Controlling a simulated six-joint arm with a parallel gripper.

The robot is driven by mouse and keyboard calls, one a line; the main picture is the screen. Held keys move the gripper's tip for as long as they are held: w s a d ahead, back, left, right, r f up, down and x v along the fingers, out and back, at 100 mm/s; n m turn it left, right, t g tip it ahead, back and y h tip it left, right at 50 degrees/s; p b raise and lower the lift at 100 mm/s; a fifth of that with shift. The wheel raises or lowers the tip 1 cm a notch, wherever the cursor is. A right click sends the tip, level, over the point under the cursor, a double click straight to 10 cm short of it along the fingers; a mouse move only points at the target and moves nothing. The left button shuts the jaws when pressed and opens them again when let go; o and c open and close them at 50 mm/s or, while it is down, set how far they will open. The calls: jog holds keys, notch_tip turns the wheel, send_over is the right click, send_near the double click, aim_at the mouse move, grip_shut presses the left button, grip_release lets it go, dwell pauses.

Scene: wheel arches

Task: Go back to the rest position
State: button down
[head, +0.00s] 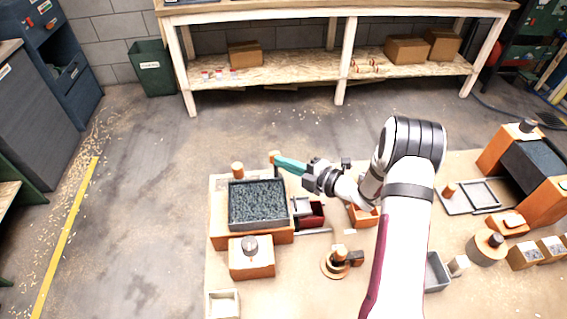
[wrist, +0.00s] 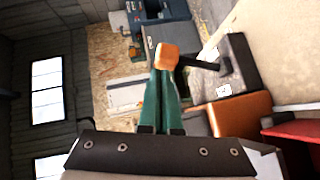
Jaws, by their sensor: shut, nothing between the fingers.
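My gripper (head: 281,161) has teal fingers and is shut with nothing between them. In the head view it reaches left, its tips at the back right corner of a wooden box with a dark granule-filled tray (head: 229,205). A small wooden knob (head: 274,156) shows right at the fingertips. In the wrist view the green fingers (wrist: 164,75) lie together, and an orange-brown block (wrist: 167,55) shows just past their tips. I cannot tell whether they touch it.
A wooden block with a grey knob (head: 251,258) stands in front of the box. A dark red container (head: 309,213) lies to its right. A round wooden stand (head: 340,262) is nearer. A large wooden arch (head: 510,160) is at right.

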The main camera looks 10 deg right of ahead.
jog(key=r+v, duration=0.1)
jog(key=v, duration=0.9)
jog(key=w+d+r+m+t+h, duration=0.1)
jog(key=w+d+r+m+h, duration=0.35)
jog(key=m+h, duration=0.35)
jog(key=s+d+r+m+g+h, duration=0.3)
jog(key=s+m+h, duration=0.25)
jog(key=m, duration=0.35)
jog(key=s+a+m+g+y, duration=0.1)
jog(key=s+a+m+g, duration=0.2)
jog(key=s, duration=0.7)
jog(key=s+a+r+m+g+y, duration=0.1)
jog(key=s+a+m+g, duration=0.2)
jog(key=s+a+m, duration=0.3)
jog(key=s+a+m+g+y, duration=0.2)
jog(key=s+a, duration=0.4)
jog(key=s, duration=0.8)
jog(key=m+g, duration=0.1)
jog(key=m, duration=0.1)
jog(key=shift+r+m, duration=0.2)
jog(key=shift+m, duration=0.1)
